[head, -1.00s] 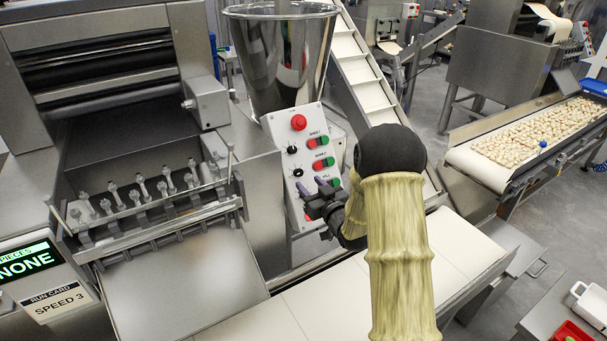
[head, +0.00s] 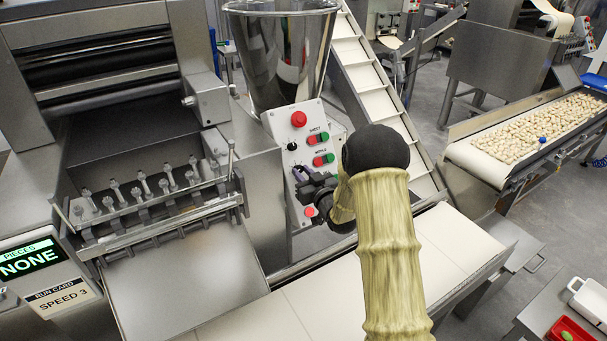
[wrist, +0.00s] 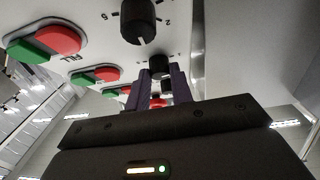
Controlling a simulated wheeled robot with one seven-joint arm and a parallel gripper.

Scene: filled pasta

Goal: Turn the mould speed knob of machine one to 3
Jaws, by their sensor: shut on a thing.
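The control panel (head: 278,125) of the near machine is grey-white, with knobs on its left side and red-green button pairs on its right. My gripper (head: 300,174) is at the middle knob, beside the row labelled MOULD. In the wrist view, my gripper's dark purple fingers (wrist: 160,75) are shut on the black mould knob (wrist: 159,63), one finger on each side. Its pointer and setting cannot be read. In the head view the gripper hides this knob. The run card (head: 64,297) reads SPEED 3.
The black top knob (head: 292,147) and red stop button (head: 299,118) are above my gripper. The wrist view shows another black knob (wrist: 138,18) close by, near the FILL buttons (wrist: 42,45). A display (head: 30,260) reads PIECES NONE. A white belt (head: 330,295) runs below.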

